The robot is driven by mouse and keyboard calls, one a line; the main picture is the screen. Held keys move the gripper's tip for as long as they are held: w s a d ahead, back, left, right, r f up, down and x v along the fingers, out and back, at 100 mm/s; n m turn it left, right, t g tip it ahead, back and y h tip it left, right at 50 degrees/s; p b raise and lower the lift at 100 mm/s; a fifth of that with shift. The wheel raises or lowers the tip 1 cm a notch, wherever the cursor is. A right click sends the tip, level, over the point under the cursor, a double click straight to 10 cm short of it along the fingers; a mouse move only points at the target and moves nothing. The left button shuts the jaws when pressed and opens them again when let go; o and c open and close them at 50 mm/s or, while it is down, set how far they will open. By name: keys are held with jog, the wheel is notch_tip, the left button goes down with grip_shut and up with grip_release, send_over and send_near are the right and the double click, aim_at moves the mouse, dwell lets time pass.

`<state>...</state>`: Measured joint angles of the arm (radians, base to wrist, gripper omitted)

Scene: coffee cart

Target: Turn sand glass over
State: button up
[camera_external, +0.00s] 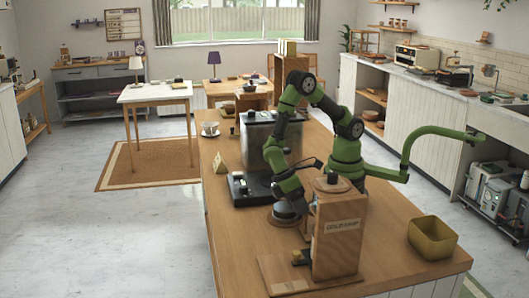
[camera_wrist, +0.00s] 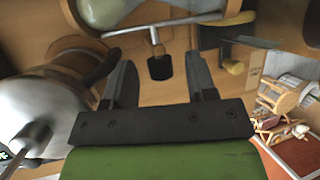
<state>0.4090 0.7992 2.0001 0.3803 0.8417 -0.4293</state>
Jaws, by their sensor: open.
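Beyond the fingertips is a thin metal bar with a black end (camera_wrist: 160,67), below a pale rounded body (camera_wrist: 110,10) that is cut off by the top edge. In the external view my gripper is low between the round metal vessel (camera_external: 288,212) and the wooden box (camera_external: 337,240), and is partly hidden.
A metal machine (camera_external: 258,135) stands behind my arm on the wooden counter (camera_external: 390,265). A yellow open bin (camera_external: 432,237) stands at the right. A white cup (camera_external: 209,128) is at the far left. A large metal vessel (camera_wrist: 40,105) is close on the left in the wrist view.

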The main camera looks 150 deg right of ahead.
jog(key=shift+a+f, duration=0.15)
jog(key=shift+f, duration=0.1)
jog(key=c, duration=0.9)
jog(key=shift+w+a+m+g+h, duration=0.15)
jog(key=shift+m+g+h, duration=0.1)
jog(key=shift+g+h, duration=0.55)
jog(key=shift+w+a+m+g+h, duration=0.1)
jog(key=shift+m+g+h, duration=0.15)
jog(key=shift+g+h, duration=0.5)
jog(key=o, duration=0.9)
jog(key=shift+r, duration=0.15)
jog(key=v, duration=0.9)
jog(key=shift+r, duration=0.35)
